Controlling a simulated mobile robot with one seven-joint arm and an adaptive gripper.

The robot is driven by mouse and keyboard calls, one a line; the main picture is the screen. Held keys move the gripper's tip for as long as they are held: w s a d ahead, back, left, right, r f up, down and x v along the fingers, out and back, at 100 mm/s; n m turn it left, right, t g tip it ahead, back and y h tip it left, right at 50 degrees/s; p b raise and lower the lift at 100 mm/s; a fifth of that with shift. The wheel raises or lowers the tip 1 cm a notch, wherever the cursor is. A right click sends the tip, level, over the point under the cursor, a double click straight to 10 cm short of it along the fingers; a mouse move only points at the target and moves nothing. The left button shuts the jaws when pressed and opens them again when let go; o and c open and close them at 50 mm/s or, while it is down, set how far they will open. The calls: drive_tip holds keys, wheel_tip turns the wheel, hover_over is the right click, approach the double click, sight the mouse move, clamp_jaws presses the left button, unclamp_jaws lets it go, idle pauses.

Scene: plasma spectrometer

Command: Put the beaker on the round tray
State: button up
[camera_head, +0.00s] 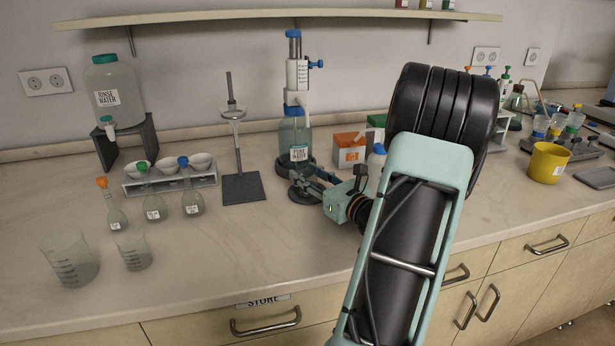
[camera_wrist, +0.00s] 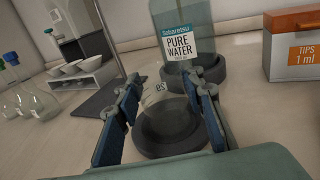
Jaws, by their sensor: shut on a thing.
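My gripper (camera_head: 303,180) reaches in beside the pure water bottle, and its fingers show in the wrist view (camera_wrist: 163,98). They are shut on a clear glass beaker (camera_wrist: 160,86) with faint markings. The glass is nearly invisible, and in the head view the fingers hide it. The dark round tray (camera_wrist: 168,151) lies directly below and around the beaker's base in the wrist view. It also shows under the fingers in the head view (camera_head: 304,198). I cannot tell whether the beaker's base touches the tray.
The pure water bottle (camera_head: 295,135) stands on a dark round base just behind the tray. An orange tips box (camera_head: 349,152) is to the right and a stand (camera_head: 243,187) to the left. Two beakers (camera_head: 69,264) (camera_head: 133,253) and several flasks stand on the left.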

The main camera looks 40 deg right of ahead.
drive_tip(key=shift+f, duration=0.2)
drive_tip(key=o, duration=1.2)
drive_tip(key=shift+r, duration=0.1)
drive_tip(key=shift+c, duration=0.2)
drive_tip(key=shift+r, duration=0.15)
drive_tip(key=s, duration=0.4)
drive_tip(key=s+a, duration=0.1)
drive_tip(key=s, duration=0.3)
drive_tip(key=s+p, duration=0.1)
drive_tip(key=s, duration=0.3)
drive_tip(key=shift+a, duration=0.2)
